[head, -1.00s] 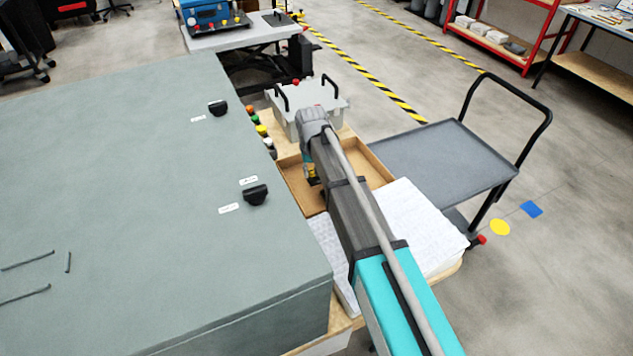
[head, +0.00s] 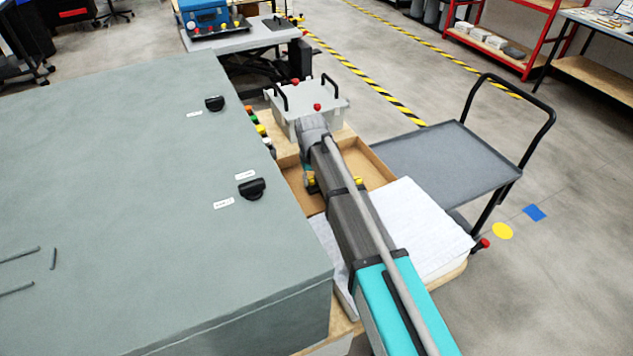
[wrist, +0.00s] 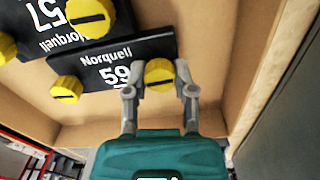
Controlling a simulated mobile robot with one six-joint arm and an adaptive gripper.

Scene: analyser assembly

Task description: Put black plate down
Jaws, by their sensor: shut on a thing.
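A black plate (wrist: 148,50) marked "Norquell 59", with yellow knobs at its ends, is inside the brown box (wrist: 255,72) in the wrist view. My gripper (wrist: 160,66) is shut on its right yellow knob (wrist: 159,75). A second black plate (wrist: 22,20) marked "57" lies close beside it, also with yellow knobs. I cannot tell whether the held plate touches the box floor. In the head view my arm hides most of the brown box (head: 382,170), and a yellow knob (head: 358,181) shows at its right side.
A grey lidded box (head: 310,100) with black handles stands behind the brown box. White padding (head: 425,225) lies in front. A large grey-green cabinet (head: 120,190) borders the left, with coloured buttons (head: 260,130) along its edge. A grey trolley (head: 440,160) stands right.

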